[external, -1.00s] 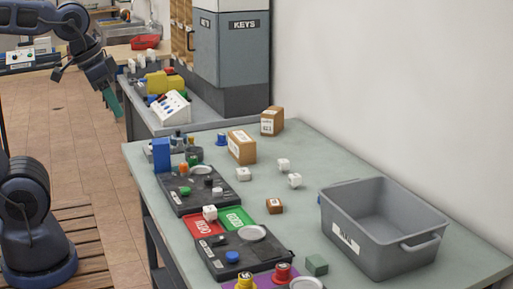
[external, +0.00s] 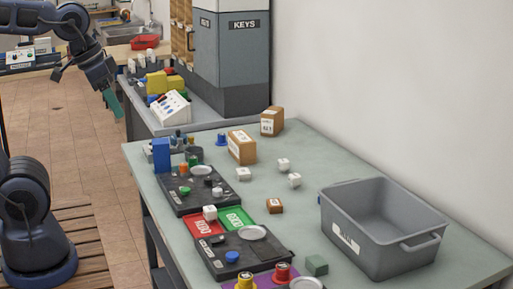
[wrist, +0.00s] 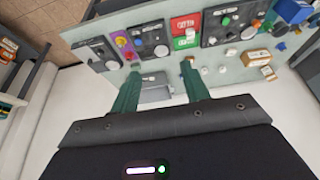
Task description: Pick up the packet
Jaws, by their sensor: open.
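I cannot tell for certain which thing is the packet. Brown box-like parcels with white labels stand on the grey-green table: one (external: 242,147) near the back middle, another (external: 271,121) behind it to the right. A small brown block (external: 275,206) lies nearer the middle. Two brown parcels also show at the right of the wrist view (wrist: 257,57). My gripper (external: 113,102), with green fingers, hangs left of the table, apart from everything on it. In the wrist view its fingers (wrist: 160,70) are spread with nothing held between them.
A grey bin (external: 346,240) stands at the table's right. A grey key cabinet (external: 232,60) stands behind.

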